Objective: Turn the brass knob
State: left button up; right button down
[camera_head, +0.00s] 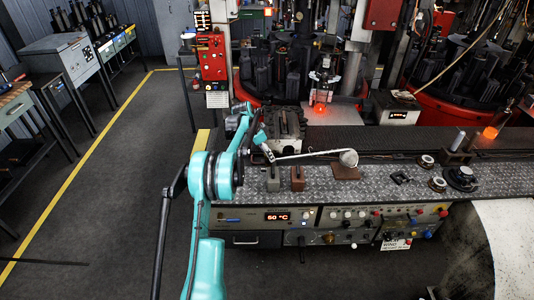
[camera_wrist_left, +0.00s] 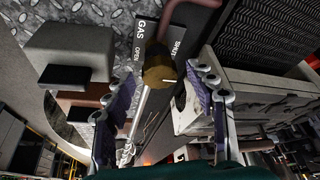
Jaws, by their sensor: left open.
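The brass knob (camera_wrist_left: 160,70) shows in the left wrist view as a brown-gold round knob with a white mark on its face. It is in front of a dark label plate (camera_wrist_left: 148,38) reading GAS, OPEN and SHUT. My left gripper (camera_wrist_left: 163,88) is open, with one purple-padded finger on each side of the knob in the picture. I cannot tell whether either finger touches it. In the head view my left gripper (camera_head: 262,143) is over the back left of the bench, and I cannot make out the knob there. My right gripper is not in view.
A metal bench (camera_head: 400,178) carries a grey block (camera_head: 273,181), a brown block (camera_head: 297,179) and a ladle (camera_head: 348,157). A boxy metal unit (camera_head: 286,122) stands close behind my gripper. Open floor (camera_head: 110,190) lies to the left.

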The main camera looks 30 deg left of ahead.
pick_arm(q)
jog(key=c, duration=1.2)
jog(key=shift+o, duration=0.2)
jog(key=shift+d+n, duration=0.1)
jog(key=shift+n, duration=0.3)
jog(key=n+y, duration=0.1)
jog(key=n, duration=0.1)
jog(key=shift+d+n+t+b, duration=0.1)
jog(key=shift+n+t+b, duration=0.2)
jog(key=shift+n, duration=0.1)
jog(key=n+y, duration=0.2)
jog(key=n, duration=0.1)
jog(key=shift+d+n, duration=0.15)
jog(key=shift+n, duration=0.25)
jog(key=n+y, duration=0.1)
jog(key=n, duration=0.2)
jog(key=n+y, duration=0.1)
jog(key=n, duration=0.2)
jog(key=shift+d, duration=0.2)
jog(key=shift+n+g, duration=0.3)
jog(key=shift+g, duration=0.1)
